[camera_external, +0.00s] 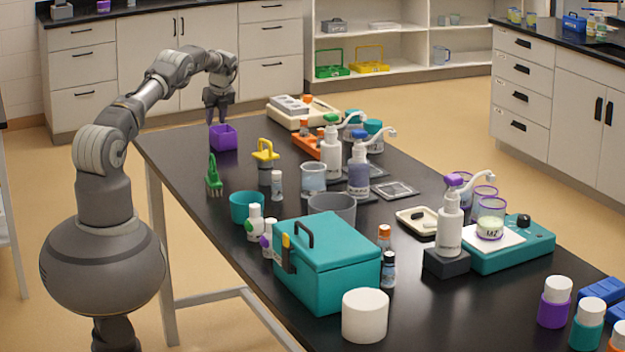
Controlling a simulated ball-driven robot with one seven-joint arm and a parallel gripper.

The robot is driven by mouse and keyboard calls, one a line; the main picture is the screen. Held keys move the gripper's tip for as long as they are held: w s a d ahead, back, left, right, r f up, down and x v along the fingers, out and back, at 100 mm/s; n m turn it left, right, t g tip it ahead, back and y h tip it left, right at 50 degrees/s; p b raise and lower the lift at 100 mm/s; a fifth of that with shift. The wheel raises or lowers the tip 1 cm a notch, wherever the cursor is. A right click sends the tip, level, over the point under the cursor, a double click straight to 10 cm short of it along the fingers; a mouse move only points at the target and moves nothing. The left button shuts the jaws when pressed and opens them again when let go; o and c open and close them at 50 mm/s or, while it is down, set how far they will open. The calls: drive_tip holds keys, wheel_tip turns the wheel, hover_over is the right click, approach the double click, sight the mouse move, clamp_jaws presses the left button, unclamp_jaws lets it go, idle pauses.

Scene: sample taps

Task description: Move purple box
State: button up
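The purple box (223,138) is a small open-topped box at the far left end of the black bench (285,179). It appears upright on or just above the bench top; I cannot tell which. My gripper (218,119) points down right at the box's far upper rim. Its fingertips overlap the rim in this view, so touch is unclear. The fingers are small and dark, and I cannot tell if they are shut on the wall. Another small purple item (103,6) stands on the back left counter.
A green brush (213,178) and a yellow-topped item (265,155) stand nearest the box. An orange rack (308,144) and a cream tray (303,118) lie to its right. A teal cooler (340,277) and several bottles crowd the near half. The bench's left edge is close to the box.

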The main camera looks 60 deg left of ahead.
sight(214, 146)
drive_tip(key=b+x, duration=0.2)
drive_tip(key=x, duration=0.5)
drive_tip(key=shift+a+f+b, duration=0.2)
drive_tip(key=shift+f+b, duration=0.1)
drive_tip(key=shift+f, duration=0.05)
clamp_jaws()
